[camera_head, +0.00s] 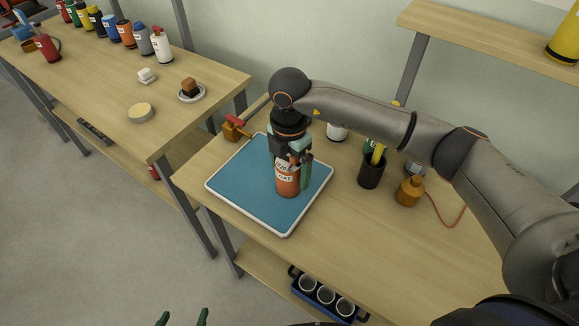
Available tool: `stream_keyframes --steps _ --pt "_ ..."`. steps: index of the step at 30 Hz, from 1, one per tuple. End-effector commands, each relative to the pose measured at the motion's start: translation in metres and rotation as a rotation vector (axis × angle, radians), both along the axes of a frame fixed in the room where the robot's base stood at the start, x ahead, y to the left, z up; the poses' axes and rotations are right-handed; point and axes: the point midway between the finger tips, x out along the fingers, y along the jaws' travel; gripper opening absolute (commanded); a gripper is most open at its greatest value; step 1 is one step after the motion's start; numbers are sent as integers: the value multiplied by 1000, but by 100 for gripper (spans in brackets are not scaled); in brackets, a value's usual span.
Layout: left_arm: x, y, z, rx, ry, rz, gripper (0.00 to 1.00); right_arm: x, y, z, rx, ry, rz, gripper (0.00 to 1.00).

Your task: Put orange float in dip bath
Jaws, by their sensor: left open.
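The orange float (287,182) is a small orange-red cylinder with a white label, whose visible letters end in "OAT". It appears upright over the blue tray (245,185), a shallow square with a white rim that may be the dip bath. I cannot tell whether the float rests on it or hangs just above. My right gripper (292,160) points down over the float, with teal fingers around its upper part. Its grip is partly hidden. My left gripper (182,318) shows only two green fingertips at the bottom edge, apart and empty, far from the float.
A black cup (372,171) with a yellow item and an amber bottle (410,191) stand right of the tray. A red-handled brass valve (235,128) is by its back left corner. A second table (100,80) at left holds several bottles. The table's front right is clear.

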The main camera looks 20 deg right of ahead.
Motion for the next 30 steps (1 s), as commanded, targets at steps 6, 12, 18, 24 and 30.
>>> stream_keyframes --steps 6,12,18,24,30 --pt "0 0 0 0 0 0 100 0 0 0 0 0 0 100" --pt "0 0 2 0 -1 0 100 1 0 11 1 -3 0 100" --pt "0 0 -3 0 -1 0 100 1 0 51 1 -6 0 100" --pt "0 0 -7 0 0 0 100 1 1 93 2 -5 0 100" --pt "0 0 -9 0 0 0 100 1 0 118 0 -2 -1 100"
